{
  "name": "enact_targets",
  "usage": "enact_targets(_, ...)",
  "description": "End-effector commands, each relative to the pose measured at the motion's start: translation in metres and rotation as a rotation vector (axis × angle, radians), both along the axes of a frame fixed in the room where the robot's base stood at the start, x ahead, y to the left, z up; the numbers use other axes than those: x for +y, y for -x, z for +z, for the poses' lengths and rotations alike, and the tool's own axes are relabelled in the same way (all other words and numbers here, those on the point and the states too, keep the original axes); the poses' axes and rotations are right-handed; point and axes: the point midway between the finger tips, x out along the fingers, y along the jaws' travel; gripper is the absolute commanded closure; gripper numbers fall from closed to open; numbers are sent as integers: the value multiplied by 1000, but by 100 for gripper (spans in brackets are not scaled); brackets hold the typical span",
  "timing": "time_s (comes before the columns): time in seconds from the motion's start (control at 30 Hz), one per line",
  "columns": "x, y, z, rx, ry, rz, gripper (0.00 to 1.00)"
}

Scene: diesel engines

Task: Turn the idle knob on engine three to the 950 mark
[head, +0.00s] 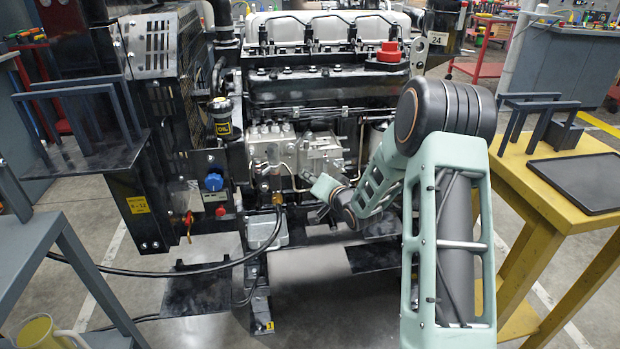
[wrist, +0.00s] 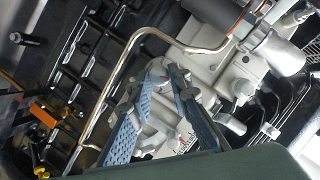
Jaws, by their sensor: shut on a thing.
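The diesel engine (head: 320,90) stands in the middle of the head view, with a grey cast pump (head: 300,150) on its near side. My gripper (head: 312,180) is low at the front of this pump. In the wrist view my gripper (wrist: 163,76) has its blue-padded fingers converging on a small grey part at the pump, which looks to be the idle knob. The fingers hide most of it. A small pale plate (wrist: 185,140) with dark and red marks shows between the fingers; I cannot read it or see the 950 mark.
A bent metal pipe (wrist: 125,60) runs close beside the fingers. A blue knob (head: 213,182) is on a panel left of the pump. A black hose (head: 170,272) hangs in front. A yellow table (head: 540,205) with a black tray (head: 580,182) stands at right.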

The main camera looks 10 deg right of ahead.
Motion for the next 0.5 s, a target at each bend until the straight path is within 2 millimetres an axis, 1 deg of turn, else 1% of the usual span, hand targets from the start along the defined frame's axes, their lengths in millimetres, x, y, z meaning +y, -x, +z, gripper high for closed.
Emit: enact_targets(0.5, -2, 1, -6, 2, -496, 0, 100)
